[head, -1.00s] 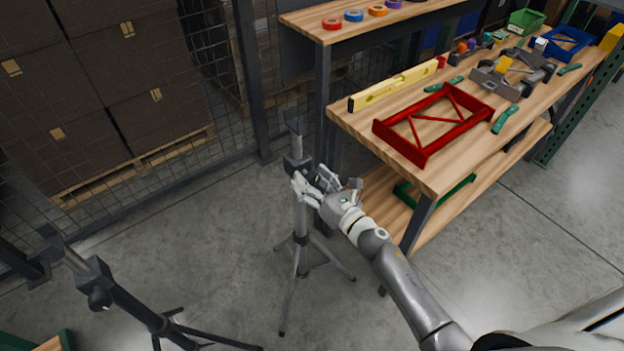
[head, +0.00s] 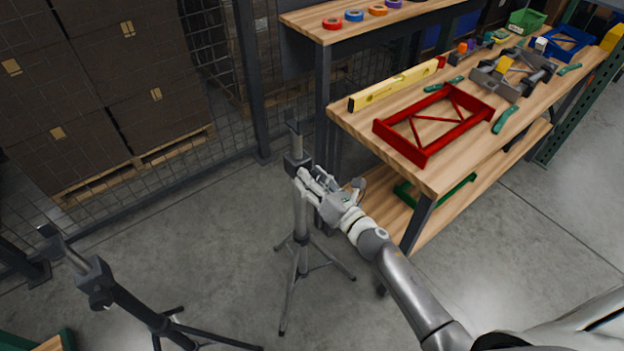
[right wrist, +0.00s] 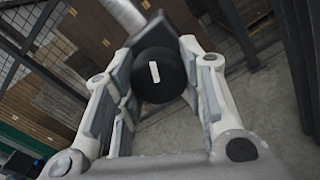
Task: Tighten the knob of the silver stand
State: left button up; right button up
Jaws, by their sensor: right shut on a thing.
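The silver stand (head: 300,220) stands upright on tripod legs in the middle of the head view, with a dark collar (head: 297,163) near its top. Its round black knob (right wrist: 170,82) faces the camera in the right wrist view and carries a short white mark, close to vertical. My right gripper (head: 310,183) is at the collar, and its fingers are closed around the knob from both sides in the wrist view (right wrist: 160,85). In the head view the fingers hide the knob. My left gripper is not in view.
A black stand (head: 130,305) with its own knob is at the lower left. A wooden workbench (head: 440,175) with a red frame (head: 425,155) and a yellow level (head: 395,86) stands close right of the arm. Wire fencing (head: 215,120) is behind. Floor lies open between the stands.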

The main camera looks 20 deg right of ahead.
jog(key=m, duration=0.4)
jog(key=shift+m, duration=0.3)
jog(key=m+p, duration=0.1)
jog(key=m, duration=0.2)
jog(key=shift+a+r+m, duration=0.1)
jog(key=shift+r+m, duration=0.05)
jog(key=shift+m, duration=0.15)
jog(key=m+p, duration=0.1)
jog(key=m, duration=0.2)
jog(key=shift+m, duration=0.3)
jog(key=m+p, duration=0.1)
jog(key=m, duration=0.3)
jog(key=shift+r+m, duration=0.15)
jog(key=shift+m, duration=0.15)
jog(key=m+p, duration=0.1)
jog(key=m, duration=0.2)
jog(key=shift+m, duration=0.3)
jog(key=m+p, duration=0.1)
jog(key=m, duration=0.2)
jog(key=shift+r+m, duration=0.1)
jog(key=shift+m, duration=0.2)
jog(key=m, duration=0.5)
jog(key=shift+d+m+p, duration=0.2)
jog(key=shift+m+p, duration=0.1)
